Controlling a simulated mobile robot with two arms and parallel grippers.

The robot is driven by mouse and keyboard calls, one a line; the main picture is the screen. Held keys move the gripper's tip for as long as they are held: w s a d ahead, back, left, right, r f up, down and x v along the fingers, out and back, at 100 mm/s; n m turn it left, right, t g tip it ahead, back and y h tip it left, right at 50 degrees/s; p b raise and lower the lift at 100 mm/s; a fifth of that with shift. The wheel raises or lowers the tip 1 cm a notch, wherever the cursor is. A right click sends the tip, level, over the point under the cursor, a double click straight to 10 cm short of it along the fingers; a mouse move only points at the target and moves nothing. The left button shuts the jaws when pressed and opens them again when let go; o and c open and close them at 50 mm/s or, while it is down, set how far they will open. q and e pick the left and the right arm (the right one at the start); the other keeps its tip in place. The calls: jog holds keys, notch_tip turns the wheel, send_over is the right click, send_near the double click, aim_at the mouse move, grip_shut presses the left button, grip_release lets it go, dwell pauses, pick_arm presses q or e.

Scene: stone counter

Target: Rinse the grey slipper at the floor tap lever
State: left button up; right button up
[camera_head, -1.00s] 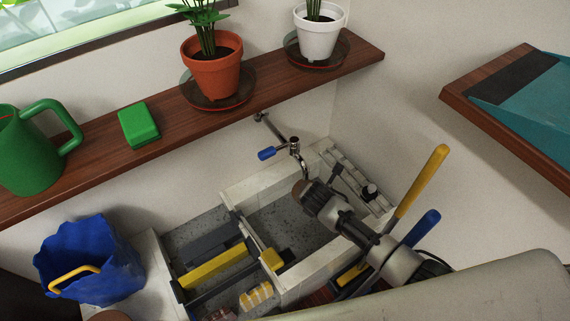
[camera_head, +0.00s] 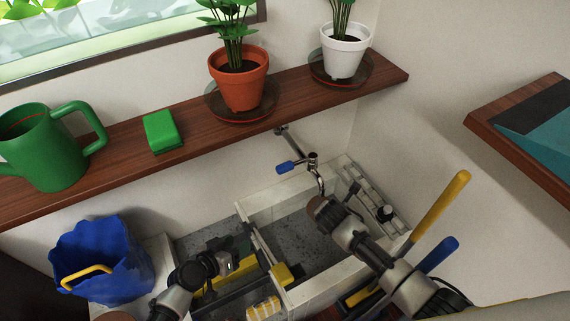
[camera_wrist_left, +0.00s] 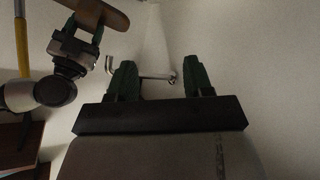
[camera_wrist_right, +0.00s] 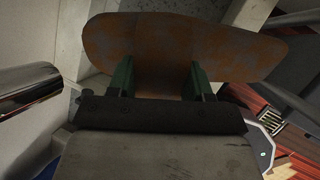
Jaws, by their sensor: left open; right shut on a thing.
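The tap (camera_head: 313,160) sticks out from the wall under the shelf, with a blue lever (camera_head: 288,167) pointing left and a curved spout. No water is visible. My right gripper (camera_wrist_right: 160,82) is shut on the slipper (camera_wrist_right: 185,45), which shows a grey-brown, rust-stained sole. In the head view the slipper (camera_head: 318,206) is mostly hidden by my right arm, close by the spout over the basin. My left gripper (camera_head: 232,264) is over the left part of the basin, below and left of the lever. Its fingers are apart and empty in the left wrist view (camera_wrist_left: 160,82).
The pale-walled basin (camera_head: 285,192) has a divider and yellow parts. A blue bucket (camera_head: 105,245) stands left of it. Above, the wooden shelf (camera_head: 190,160) holds a green can (camera_head: 45,150), a green sponge (camera_head: 162,130) and two potted plants. Yellow and blue handles rise at right.

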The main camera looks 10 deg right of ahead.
aim_at(283, 165)
pick_arm(q)
jog(key=w+r+m+g+h, duration=0.2)
jog(key=w+r+m, duration=0.25)
jog(key=r, duration=0.35)
jog(key=w+r+m+g+h, duration=0.2)
jog(key=w+r+m, duration=0.25)
jog(key=r, duration=0.45)
jog(key=w+d, duration=0.1)
jog(key=d, duration=0.2)
jog(key=w+d, duration=0.1)
jog(key=d, duration=0.2)
jog(key=w+d, duration=0.1)
jog(key=d, duration=0.3)
jog(key=shift+w+d+f, duration=0.1)
jog(key=shift+w+f, duration=0.05)
jog(key=shift+f, duration=0.05)
jog(key=x, duration=0.4)
jog(key=shift+w+d+f, duration=0.2)
jog(key=shift+d+f, duration=0.05)
jog(key=shift+d, duration=0.4)
grip_shut()
